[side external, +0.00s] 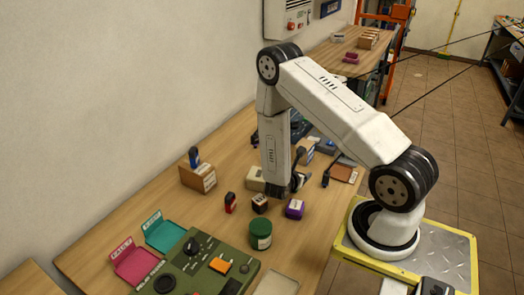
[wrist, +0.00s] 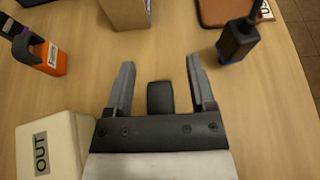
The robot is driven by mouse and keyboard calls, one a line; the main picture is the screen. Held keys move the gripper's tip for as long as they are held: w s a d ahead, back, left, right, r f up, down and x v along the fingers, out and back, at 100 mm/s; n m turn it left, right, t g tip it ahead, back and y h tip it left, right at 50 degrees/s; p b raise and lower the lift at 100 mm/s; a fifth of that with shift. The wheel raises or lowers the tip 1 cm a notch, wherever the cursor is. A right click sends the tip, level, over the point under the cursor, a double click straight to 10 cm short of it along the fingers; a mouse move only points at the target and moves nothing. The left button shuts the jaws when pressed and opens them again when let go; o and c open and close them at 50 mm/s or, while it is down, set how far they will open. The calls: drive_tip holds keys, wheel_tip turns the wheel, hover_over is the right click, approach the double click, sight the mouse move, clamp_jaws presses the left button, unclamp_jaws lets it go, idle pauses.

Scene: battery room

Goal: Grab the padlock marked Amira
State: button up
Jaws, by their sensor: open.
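My gripper (side external: 300,183) hangs low over the bench, just behind the purple and black ones. In the wrist view my gripper (wrist: 160,64) is open, with bare bench between and beyond its fingertips. None of the three blocks is clearly seen there.
A cream box (wrist: 50,150) marked OUT stands close left of my gripper. An orange labelled item (wrist: 42,56) is at left, a cardboard box (wrist: 127,12) ahead, a dark radio-like thing (wrist: 238,42) at right. A green tub (side external: 261,236) and green panel (side external: 205,262) stand nearer the front.

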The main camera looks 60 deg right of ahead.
clamp_jaws()
drive_tip(key=shift+r, duration=0.15)
idle(0.4)
drive_tip(key=shift+r, duration=4.85)
